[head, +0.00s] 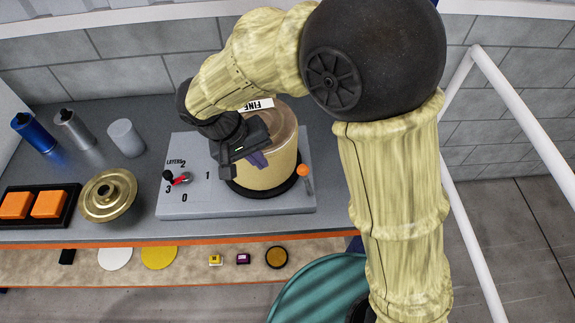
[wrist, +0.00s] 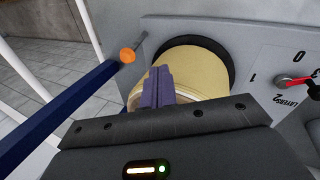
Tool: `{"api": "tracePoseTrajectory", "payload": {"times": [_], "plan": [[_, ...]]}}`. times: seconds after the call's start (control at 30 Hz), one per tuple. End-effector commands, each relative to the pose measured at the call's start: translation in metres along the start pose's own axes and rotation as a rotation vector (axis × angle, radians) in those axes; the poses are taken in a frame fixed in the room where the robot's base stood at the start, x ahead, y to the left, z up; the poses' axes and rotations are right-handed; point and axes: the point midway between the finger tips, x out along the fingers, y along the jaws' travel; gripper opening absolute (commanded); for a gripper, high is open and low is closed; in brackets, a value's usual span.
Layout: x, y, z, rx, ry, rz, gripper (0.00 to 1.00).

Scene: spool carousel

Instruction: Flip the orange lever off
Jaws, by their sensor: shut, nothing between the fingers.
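The orange lever's knob (head: 303,170) is a small orange ball on a thin grey stem at the right side of the grey base panel. In the wrist view the orange knob (wrist: 127,55) shows left of the fingers, with its stem running up and right. My gripper (head: 258,160) is shut and empty, with purple fingers in front of the tan spool, left of the knob and apart from it. In the wrist view my gripper's fingertips (wrist: 158,72) overlap the spool; whether they touch it cannot be told.
The tan spool (head: 280,135) stands on the grey panel (head: 235,206), partly behind my gripper. A numbered dial with a red pointer (head: 180,178) is at left. A brass flanged piece (head: 108,194) and orange blocks (head: 48,204) lie farther left. A white rail (head: 495,95) stands at right.

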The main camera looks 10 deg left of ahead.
Motion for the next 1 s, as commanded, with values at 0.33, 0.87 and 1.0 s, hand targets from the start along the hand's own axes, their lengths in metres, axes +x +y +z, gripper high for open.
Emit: {"api": "tracePoseTrajectory", "payload": {"times": [0.33, 0.87, 1.0], "plan": [[0.062, 0.001, 0.001, -0.001, -0.006, 0.002, 0.00], [0.080, 0.037, 0.001, -0.001, -0.001, -0.001, 0.00], [0.080, 0.037, 0.001, 0.000, -0.001, -0.001, 0.00]]}}
